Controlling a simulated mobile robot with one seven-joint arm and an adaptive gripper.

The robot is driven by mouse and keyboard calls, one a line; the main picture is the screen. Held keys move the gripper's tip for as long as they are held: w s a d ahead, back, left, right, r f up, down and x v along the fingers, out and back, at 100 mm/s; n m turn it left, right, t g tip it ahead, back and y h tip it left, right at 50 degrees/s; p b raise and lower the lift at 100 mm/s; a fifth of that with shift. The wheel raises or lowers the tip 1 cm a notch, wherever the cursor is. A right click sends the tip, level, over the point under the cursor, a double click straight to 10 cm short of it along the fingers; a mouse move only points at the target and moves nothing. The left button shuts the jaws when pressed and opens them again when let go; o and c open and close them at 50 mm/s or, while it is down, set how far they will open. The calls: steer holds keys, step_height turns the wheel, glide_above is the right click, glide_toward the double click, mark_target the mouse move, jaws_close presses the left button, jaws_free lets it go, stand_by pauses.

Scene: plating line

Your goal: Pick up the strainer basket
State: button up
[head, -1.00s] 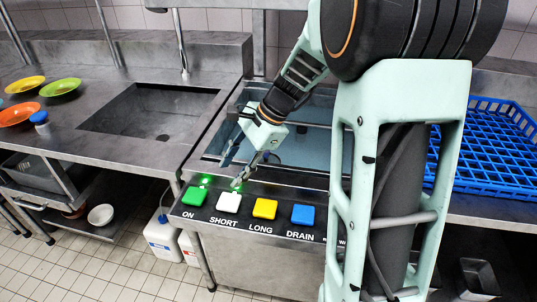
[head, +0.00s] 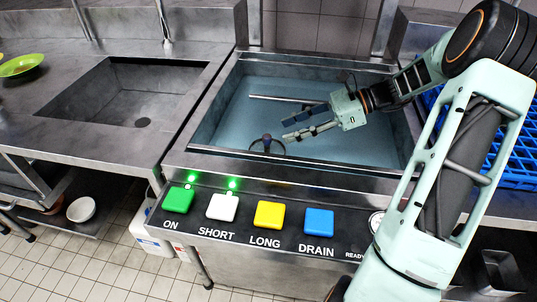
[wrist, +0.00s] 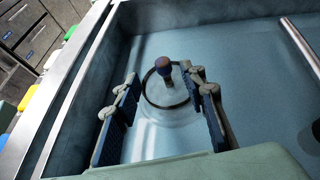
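The strainer basket (head: 267,145) sits in the water-filled basin, near its front wall. It shows as a dark upright knob with a ring around its foot. In the wrist view the knob of the strainer basket (wrist: 164,68) stands ahead, between the lines of the two fingers; its lower body is blurred by the water. My gripper (head: 287,128) is open and empty above the basin, behind and to the right of the knob in the head view. The fingers (wrist: 165,88) appear apart from the knob.
The front panel has green, white, yellow and blue buttons (head: 318,221); lights glow above the green and white ones. A metal rod (head: 283,98) spans part of the basin behind my gripper. A blue rack (head: 512,150) stands right, an empty sink (head: 125,95) left.

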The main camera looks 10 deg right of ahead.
mark_target(269, 136)
steer(key=x, duration=0.4)
steer(key=b+x, duration=0.1)
steer(key=x, duration=0.2)
steer(key=shift+w+a+f, duration=0.2)
steer(key=shift+w+a, duration=0.1)
jaws_close()
